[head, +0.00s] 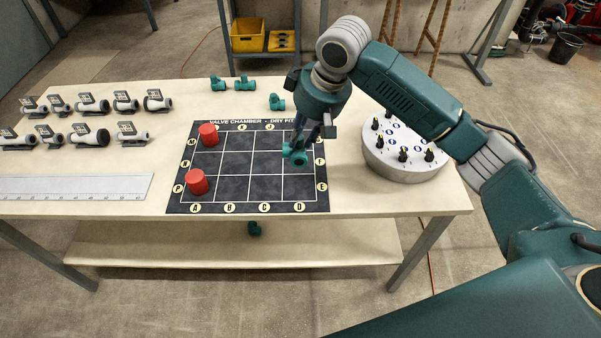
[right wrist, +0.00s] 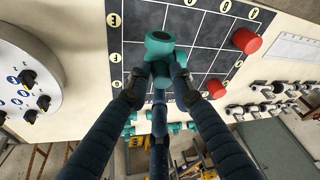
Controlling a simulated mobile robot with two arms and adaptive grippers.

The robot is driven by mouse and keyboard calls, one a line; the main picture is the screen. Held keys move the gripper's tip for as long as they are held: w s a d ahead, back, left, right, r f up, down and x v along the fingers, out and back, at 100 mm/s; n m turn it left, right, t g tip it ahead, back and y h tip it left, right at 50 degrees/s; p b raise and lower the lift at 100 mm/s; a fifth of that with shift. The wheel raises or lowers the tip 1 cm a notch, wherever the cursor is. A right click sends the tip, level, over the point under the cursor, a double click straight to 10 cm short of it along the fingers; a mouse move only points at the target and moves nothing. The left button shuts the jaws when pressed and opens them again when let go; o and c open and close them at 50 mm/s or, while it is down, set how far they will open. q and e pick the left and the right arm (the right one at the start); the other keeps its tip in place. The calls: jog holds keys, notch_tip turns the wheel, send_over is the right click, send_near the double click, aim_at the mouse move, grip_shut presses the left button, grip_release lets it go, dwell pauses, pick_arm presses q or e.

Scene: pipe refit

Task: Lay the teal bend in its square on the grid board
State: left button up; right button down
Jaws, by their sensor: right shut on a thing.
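My right gripper (head: 297,144) is shut on a teal pipe fitting (head: 295,156), which I take to be the teal bend. In the right wrist view the fingers (right wrist: 157,86) close on the fitting (right wrist: 160,48), its round open mouth showing. It is over the right-hand column of the dark grid board (head: 265,168); I cannot tell how far above the surface. The board has white lines and round letter tags along its edges. The gripper hides part of the board's upper right. My left gripper is not in view.
Red cylinders (head: 208,134) and (head: 196,182) stand in the board's left column. A round knobbed stand (head: 405,163) is at right. Labelled pipe pieces (head: 90,136) and a ruler (head: 75,187) lie left.

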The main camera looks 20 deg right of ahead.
notch_tip(320, 180, down, 13)
jog(key=shift+f+p, duration=0.1)
jog(key=shift+p, duration=0.6)
jog(key=c, duration=1.5)
grip_release()
jog(key=shift+f, duration=0.1)
jog(key=shift+c, duration=0.2)
jog(key=b+v, duration=0.1)
jog(key=v, duration=1.1)
